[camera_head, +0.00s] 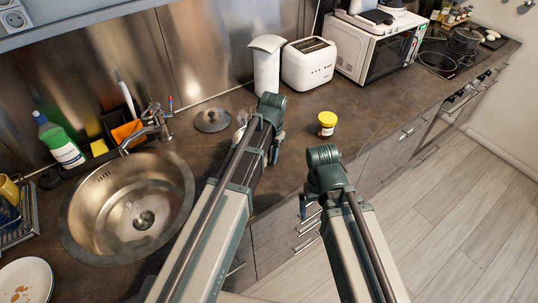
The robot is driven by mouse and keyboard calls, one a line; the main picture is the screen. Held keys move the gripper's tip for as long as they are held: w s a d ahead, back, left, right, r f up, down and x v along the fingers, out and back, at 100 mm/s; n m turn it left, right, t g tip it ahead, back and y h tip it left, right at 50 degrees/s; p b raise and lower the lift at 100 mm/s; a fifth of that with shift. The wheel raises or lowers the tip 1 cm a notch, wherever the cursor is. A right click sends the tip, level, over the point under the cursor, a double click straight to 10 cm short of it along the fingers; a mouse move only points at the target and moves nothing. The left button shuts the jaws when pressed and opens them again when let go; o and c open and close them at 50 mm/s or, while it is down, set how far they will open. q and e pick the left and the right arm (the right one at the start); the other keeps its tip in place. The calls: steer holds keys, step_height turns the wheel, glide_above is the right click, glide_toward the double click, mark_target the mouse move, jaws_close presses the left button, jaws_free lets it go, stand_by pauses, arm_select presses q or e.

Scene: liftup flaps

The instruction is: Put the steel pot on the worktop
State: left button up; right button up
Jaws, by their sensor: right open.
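A shiny metal object, possibly the steel pot (239,132), shows at the left edge of my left arm on the worktop (222,153). The arm hides most of it, so I cannot tell its full shape. A round lid with a knob (211,120) lies on the worktop to its left. My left gripper (277,148) points down beside the arm's end, over the worktop; its fingers are mostly hidden. My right gripper (304,207) is open and sits in front of the worktop edge, near the drawers. I see nothing in it.
A sink (92,205) with a tap (155,122) is at left. A yellow-lidded jar (327,123) stands near the front edge. A toaster (308,64), a white canister (267,67) and a microwave (372,48) stand behind. A dark pot (465,40) is on the far hob.

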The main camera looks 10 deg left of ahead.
arm_select(q)
step_height(320, 180, up, 12)
steer(key=p, duration=1.2)
steer(key=s+d, duration=0.3)
steer(key=s, duration=0.6)
steer(key=s+d, duration=0.2)
steer(key=s, duration=0.7)
steer(key=shift+d+n+g, duration=0.3)
steer(key=shift+d, duration=0.1)
step_height(320, 180, down, 3)
steer(key=b, duration=0.3)
steer(key=shift+f+b, duration=0.1)
steer(key=shift+b, duration=0.2)
